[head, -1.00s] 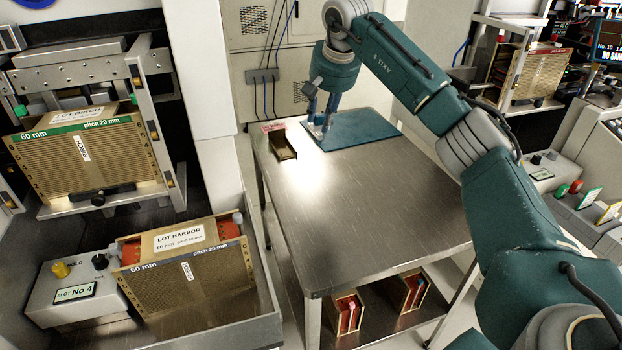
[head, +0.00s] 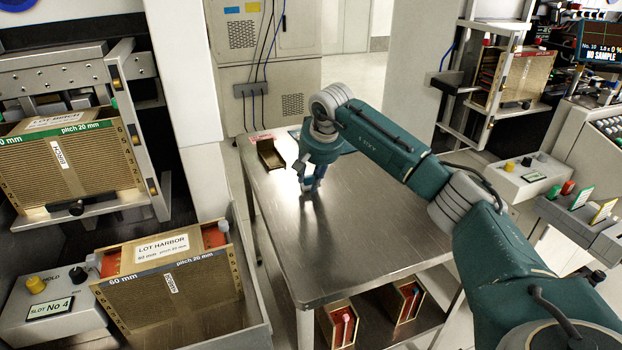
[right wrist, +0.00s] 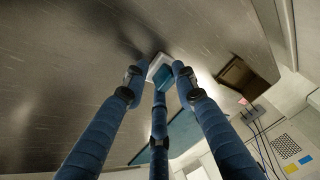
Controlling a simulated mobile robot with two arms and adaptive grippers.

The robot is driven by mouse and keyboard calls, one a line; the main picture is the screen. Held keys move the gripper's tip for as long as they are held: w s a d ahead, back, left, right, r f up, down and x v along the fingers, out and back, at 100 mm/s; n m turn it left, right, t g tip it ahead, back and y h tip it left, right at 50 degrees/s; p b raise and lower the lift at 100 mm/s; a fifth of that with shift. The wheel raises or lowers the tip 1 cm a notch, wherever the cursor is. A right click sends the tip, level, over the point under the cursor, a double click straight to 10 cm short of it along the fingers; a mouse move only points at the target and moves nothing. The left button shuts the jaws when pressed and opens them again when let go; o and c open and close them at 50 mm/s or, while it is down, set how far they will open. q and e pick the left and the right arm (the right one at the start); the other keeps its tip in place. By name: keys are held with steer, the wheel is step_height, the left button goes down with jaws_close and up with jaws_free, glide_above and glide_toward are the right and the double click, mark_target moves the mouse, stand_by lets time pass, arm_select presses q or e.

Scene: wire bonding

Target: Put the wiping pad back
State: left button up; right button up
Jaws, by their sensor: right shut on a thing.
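My right gripper (head: 309,184) points down over the bare steel table top (head: 350,235). In the right wrist view its blue fingers (right wrist: 158,80) are shut on the wiping pad (right wrist: 158,68), a small block with white and blue parts. In the head view the fingers and arm largely hide the pad. I cannot tell whether the pad touches the table. A small open brown tray (head: 270,154) stands at the table's far left corner, apart from the gripper; it also shows in the right wrist view (right wrist: 236,84). My left gripper is out of view.
A Lot Harbor magazine (head: 170,280) stands at the left. The table's near part is clear.

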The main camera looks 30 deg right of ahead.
steer(key=o, duration=1.1)
arm_select(q)
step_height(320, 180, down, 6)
steer(key=p, duration=0.1)
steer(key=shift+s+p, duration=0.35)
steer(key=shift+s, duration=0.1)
arm_select(e)
steer(key=v, duration=1.2)
steer(key=shift+a+r, duration=0.1)
steer(key=shift+r, duration=0.05)
